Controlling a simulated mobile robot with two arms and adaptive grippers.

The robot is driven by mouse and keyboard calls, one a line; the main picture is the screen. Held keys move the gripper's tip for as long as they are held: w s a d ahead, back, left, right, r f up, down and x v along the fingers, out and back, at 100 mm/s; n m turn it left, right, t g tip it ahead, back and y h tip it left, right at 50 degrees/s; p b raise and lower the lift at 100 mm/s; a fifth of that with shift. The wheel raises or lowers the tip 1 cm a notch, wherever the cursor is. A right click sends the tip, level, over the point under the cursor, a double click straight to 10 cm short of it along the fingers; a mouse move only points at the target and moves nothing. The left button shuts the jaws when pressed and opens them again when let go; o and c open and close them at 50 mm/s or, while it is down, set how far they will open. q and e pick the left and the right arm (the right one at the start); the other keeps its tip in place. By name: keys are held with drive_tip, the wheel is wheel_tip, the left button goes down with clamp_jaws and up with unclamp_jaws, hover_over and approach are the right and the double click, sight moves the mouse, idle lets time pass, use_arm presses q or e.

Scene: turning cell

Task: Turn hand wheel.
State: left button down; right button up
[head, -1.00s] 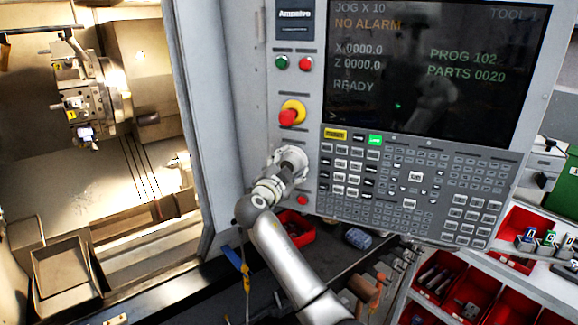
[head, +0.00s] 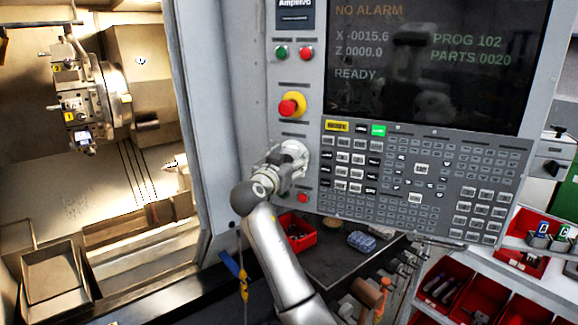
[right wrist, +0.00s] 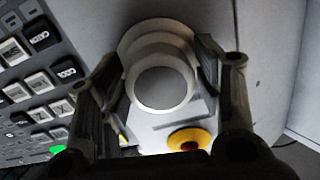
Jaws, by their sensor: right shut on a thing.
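The hand wheel (head: 295,149) is a pale round knob on the grey control panel, left of the keypad and below the emergency stop. My right gripper (head: 284,164) is at the wheel and partly covers it in the head view. In the right wrist view, the hand wheel (right wrist: 161,82) sits between the two fingers of my right gripper (right wrist: 163,98), which are shut on its sides. The screen (head: 425,60) reads X -0015.6, Z 0000.0, READY. My left gripper is not in view.
A red and yellow emergency stop (head: 291,105) is just above the wheel, and a small red button (head: 303,198) is below. The keypad (head: 415,180) is to the right. Red bins (head: 296,230) and tools lie below the panel. The open lathe chamber (head: 100,130) is at left.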

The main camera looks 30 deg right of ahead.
drive_tip(key=n, duration=0.2)
drive_tip(key=shift+n, duration=2.2)
drive_tip(key=shift+f, duration=0.1)
drive_tip(key=o, duration=0.8)
drive_tip(key=shift+c, duration=0.2)
drive_tip(key=shift+a, duration=0.1)
drive_tip(key=v, duration=1.2)
drive_tip(key=shift+w, duration=0.15)
